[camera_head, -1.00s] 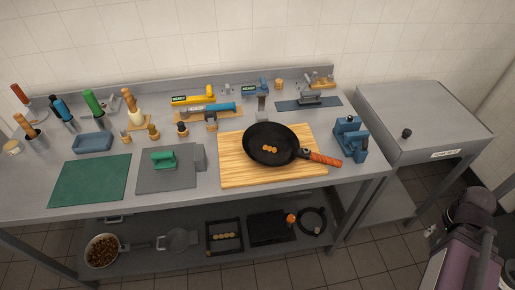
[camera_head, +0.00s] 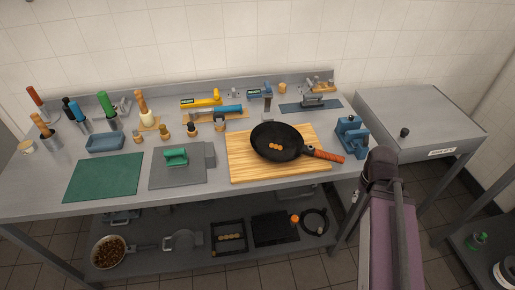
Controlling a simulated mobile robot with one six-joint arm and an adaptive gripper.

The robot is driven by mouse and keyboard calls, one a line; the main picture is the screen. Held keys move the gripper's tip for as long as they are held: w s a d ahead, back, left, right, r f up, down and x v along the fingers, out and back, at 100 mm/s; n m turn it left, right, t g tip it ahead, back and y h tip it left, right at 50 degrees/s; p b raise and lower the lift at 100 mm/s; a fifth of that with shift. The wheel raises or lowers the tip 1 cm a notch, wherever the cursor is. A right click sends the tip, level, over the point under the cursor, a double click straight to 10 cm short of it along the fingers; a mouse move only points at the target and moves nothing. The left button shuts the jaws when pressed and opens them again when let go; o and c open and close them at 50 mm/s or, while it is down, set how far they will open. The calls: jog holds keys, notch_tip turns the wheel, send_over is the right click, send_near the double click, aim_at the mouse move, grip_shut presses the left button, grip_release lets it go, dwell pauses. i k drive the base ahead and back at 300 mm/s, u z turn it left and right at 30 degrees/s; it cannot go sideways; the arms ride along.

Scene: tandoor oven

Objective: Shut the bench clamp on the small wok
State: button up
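The jaw opening is too small to make out. My arm stands at the lower right, in front of the bench; my gripper's fingers do not show.
A steel cabinet (camera_head: 425,120) with a black knob adjoins on the right. A green mat (camera_head: 105,177) and a grey mat with a green-handled tool (camera_head: 176,156) lie left. Brushes, tools and READY-labelled devices (camera_head: 203,100) line the back. A lower shelf (camera_head: 205,255) holds pans and trays.

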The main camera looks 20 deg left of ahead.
aim_at(268, 98)
jog(key=u, duration=0.8)
jog(key=k, duration=0.95)
jog(key=z, duration=0.05)
jog(key=i, duration=0.65)
jog(key=u, duration=0.05)
